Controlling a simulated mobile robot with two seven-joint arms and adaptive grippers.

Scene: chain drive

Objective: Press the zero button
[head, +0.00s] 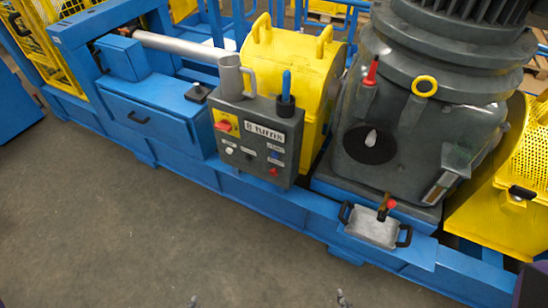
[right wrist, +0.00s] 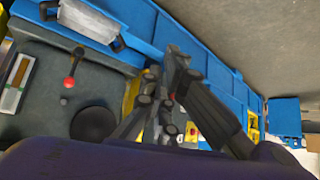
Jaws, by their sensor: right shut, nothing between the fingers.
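A dark grey control box (head: 258,133) stands on the blue frame in the head view. It carries a white display plate reading "8 turns", a red-and-yellow switch (head: 226,127), and several small white, blue and red buttons. Their labels are too small to read, so I cannot tell which is the zero button. My right gripper (right wrist: 175,75) is shut and empty in the right wrist view, hiding part of the machine behind it. In the head view only small tips show at the bottom edge, likely my left gripper (head: 194,300) and my right gripper (head: 343,298), apart from the box.
A grey mug (head: 230,80) and a blue-handled tool (head: 286,88) stand on the box. A yellow guard (head: 300,65) is behind it, a big grey gearbox (head: 400,130) to its right. A metal tray (head: 372,228) sits on the frame. The floor in front is clear.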

